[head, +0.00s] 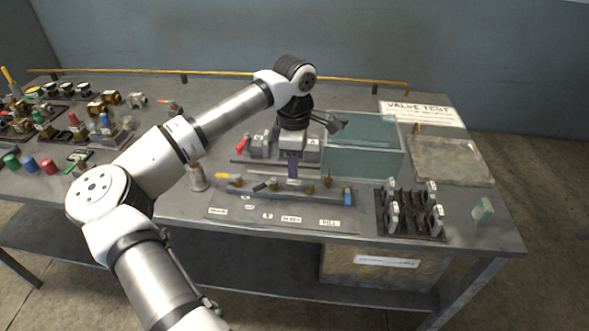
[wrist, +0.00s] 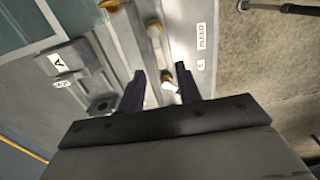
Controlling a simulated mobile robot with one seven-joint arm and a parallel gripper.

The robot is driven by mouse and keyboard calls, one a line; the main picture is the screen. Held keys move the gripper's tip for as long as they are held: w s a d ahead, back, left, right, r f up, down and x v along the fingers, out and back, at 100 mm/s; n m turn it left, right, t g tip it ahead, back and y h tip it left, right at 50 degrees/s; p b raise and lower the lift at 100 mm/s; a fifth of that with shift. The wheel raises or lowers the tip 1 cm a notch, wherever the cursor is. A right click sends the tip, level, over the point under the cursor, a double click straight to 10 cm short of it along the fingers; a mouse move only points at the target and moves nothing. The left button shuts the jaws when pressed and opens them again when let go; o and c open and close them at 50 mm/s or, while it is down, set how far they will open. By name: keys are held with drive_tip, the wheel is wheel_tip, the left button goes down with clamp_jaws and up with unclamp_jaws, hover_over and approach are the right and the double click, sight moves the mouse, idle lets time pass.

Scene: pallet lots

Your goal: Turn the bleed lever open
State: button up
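The valve manifold, a grey bar (head: 335,195) with brass fittings, lies near the front of the bench. My gripper (head: 293,178) points down over its middle, with two dark purple fingers. In the wrist view my gripper (wrist: 160,72) is open, its fingertips apart with the bar between and below them. A brass fitting (wrist: 183,74) with a pale lever end (wrist: 168,87) shows beside one finger, partly hidden by it. Another brass fitting (wrist: 155,29) stands further along. A label reading BLEED (wrist: 201,35) lies beside the bar. I cannot tell which lever is the bleed lever, or whether a finger touches one.
A glass-walled tank (head: 365,160) stands behind the bar to the right. A black rack (head: 412,212) with several grey parts sits at the right, near a shallow tray (head: 450,160). A red-handled valve unit (head: 262,146) stands behind the bar. Several fittings crowd the bench's left.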

sight(295, 181)
drive_tip(key=shift+f+p, duration=0.35)
drive_tip(key=shift+f, duration=1.7)
drive_tip(key=shift+c, duration=0.4)
clamp_jaws()
